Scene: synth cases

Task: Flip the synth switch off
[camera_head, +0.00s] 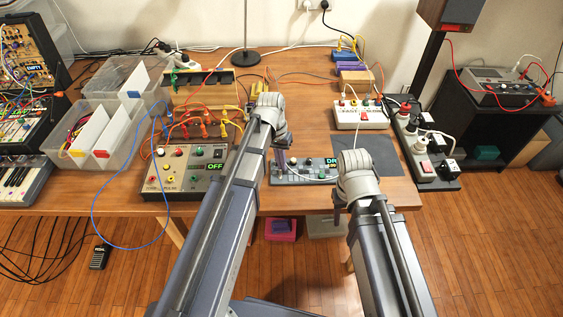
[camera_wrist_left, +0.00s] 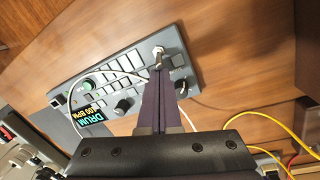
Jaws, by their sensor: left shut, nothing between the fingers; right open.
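The grey synth (camera_head: 303,180) with "DRUM" on its lit display lies near the table's front edge. In the left wrist view, the synth (camera_wrist_left: 70,118) shows pale pads, black knobs, a display reading "DRUM 100 BPM" and a green light. A metal switch (camera_wrist_left: 158,50) is at its top edge, right at my fingertips; contact cannot be told. My left gripper (camera_head: 281,172) points down over the synth's left end; it also shows in the left wrist view (camera_wrist_left: 159,68), shut and empty. My right gripper (camera_head: 337,203) is open beside the synth's right end, mostly hidden by its wrist.
A grey box (camera_head: 160,195) with an "OFF" display and patch cables stands left of the synth. A dark mat (camera_head: 378,150) and a white switch box (camera_head: 360,121) are to the right.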

